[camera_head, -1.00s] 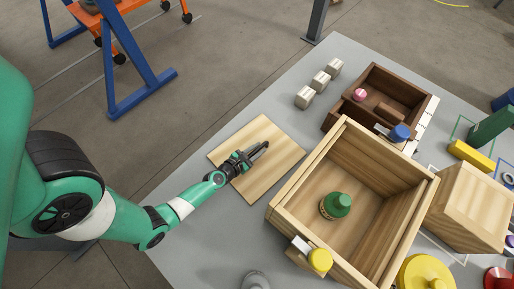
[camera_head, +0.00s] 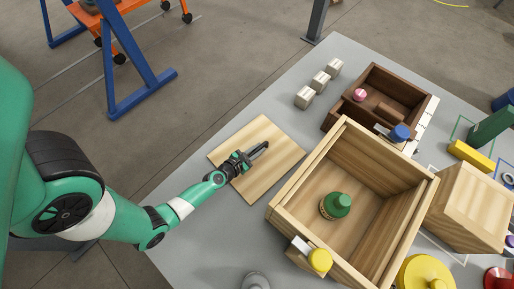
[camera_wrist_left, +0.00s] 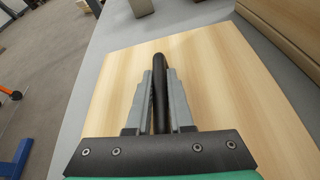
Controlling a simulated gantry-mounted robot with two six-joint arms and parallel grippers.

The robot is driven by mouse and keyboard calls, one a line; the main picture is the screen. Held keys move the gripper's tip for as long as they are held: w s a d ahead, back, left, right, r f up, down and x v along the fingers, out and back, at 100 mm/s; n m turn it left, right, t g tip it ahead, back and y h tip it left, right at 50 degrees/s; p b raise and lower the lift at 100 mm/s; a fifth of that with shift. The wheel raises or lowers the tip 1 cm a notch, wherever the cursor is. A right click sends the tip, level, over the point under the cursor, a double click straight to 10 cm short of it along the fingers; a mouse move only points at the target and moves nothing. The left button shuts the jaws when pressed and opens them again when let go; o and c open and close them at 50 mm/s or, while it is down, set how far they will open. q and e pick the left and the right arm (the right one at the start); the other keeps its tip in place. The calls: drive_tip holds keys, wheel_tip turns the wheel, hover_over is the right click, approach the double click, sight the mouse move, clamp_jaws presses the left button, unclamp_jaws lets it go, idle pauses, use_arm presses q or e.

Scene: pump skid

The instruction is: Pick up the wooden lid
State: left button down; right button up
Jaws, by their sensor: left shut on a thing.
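The wooden lid (camera_head: 268,190) is a flat, pale square board on the grey table, left of the open wooden crate. It also fills much of the left wrist view (camera_wrist_left: 220,85). A dark bar-like handle (camera_wrist_left: 161,68) stands at the lid's middle. My left gripper (camera_head: 259,151) is over the lid, its fingers shut on the handle, one on each side in the left wrist view (camera_wrist_left: 160,95). The lid appears flat at table level; I cannot tell whether it is slightly raised. My right gripper is not in view.
The open wooden crate (camera_head: 283,212) holds a green-capped object (camera_head: 337,205). A dark wooden box (camera_head: 337,118) stands behind it. Several pale blocks (camera_head: 320,82) line the far table edge. A yellow knob (camera_head: 319,260) is at the crate's front. Bare table (camera_head: 205,235) lies in front of the lid.

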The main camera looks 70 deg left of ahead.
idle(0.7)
use_arm(q)
drive_tip(key=shift+s+a+r+p, duration=0.1)
drive_tip(key=shift+a+r+p, duration=0.1)
drive_tip(key=shift+r+p, duration=0.3)
wheel_tip(320, 180, up, 7)
drive_tip(key=p, duration=0.6)
drive_tip(key=shift+p, duration=0.4)
drive_tip(key=s+a+b, duration=0.1)
drive_tip(key=s+a, duration=0.4)
drive_tip(key=a, duration=0.3)
drive_tip(key=s+a+b, duration=0.2)
drive_tip(key=s+a, duration=0.2)
drive_tip(key=a, duration=0.5)
drive_tip(key=shift+s+f, duration=0.35)
drive_tip(key=shift+f, duration=0.1)
